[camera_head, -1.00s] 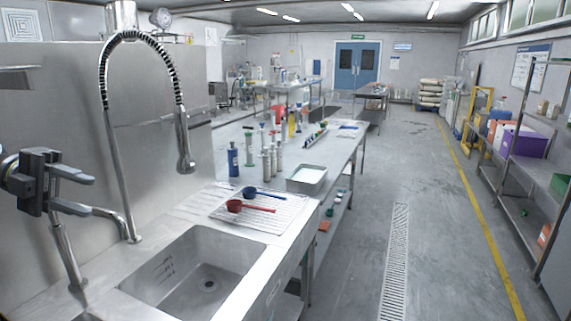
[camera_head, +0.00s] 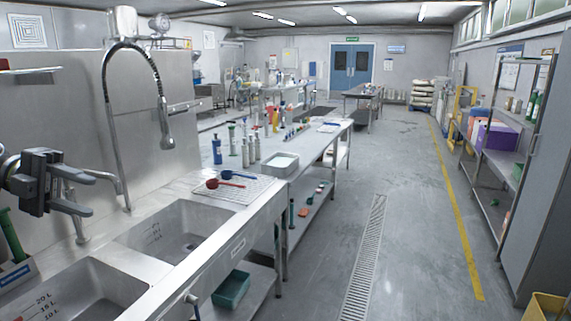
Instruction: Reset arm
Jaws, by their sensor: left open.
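My left gripper (camera_head: 92,193) is at the left edge of the head view, with its two dark fingers apart and nothing between them. It is in the air in front of the steel back wall, above the sink counter and left of the tall spring-hose tap (camera_head: 110,110). My right gripper does not show.
A drying rack (camera_head: 250,192) holds a red scoop (camera_head: 212,184) and a blue scoop (camera_head: 228,174). The floor aisle (camera_head: 400,200) at right is clear.

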